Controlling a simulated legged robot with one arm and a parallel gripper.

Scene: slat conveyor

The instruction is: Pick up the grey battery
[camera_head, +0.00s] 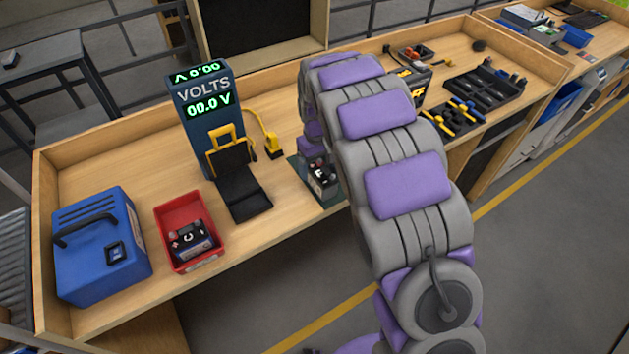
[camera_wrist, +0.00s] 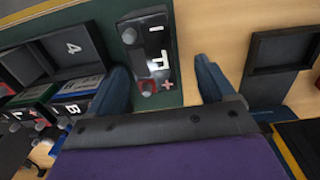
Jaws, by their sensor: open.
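A battery with a dark top, light letter, red plus mark and grey terminals (camera_wrist: 152,58) lies on a green mat (camera_wrist: 188,35) in the wrist view. A battery on a green mat also shows beside my arm in the head view (camera_head: 320,180), partly hidden. Whether its body is grey is hard to tell. My gripper (camera_wrist: 162,82) is open. Its two dark blue fingers are on either side of the battery's near end, the left one closer. The fingers hold nothing.
More batteries, one marked B (camera_wrist: 72,108), sit in a dark rack left of the gripper. A black stand (camera_wrist: 275,65) is on the right. The head view shows a voltmeter (camera_head: 208,125), a red bin (camera_head: 174,213) holding a battery, and a blue box (camera_head: 95,250).

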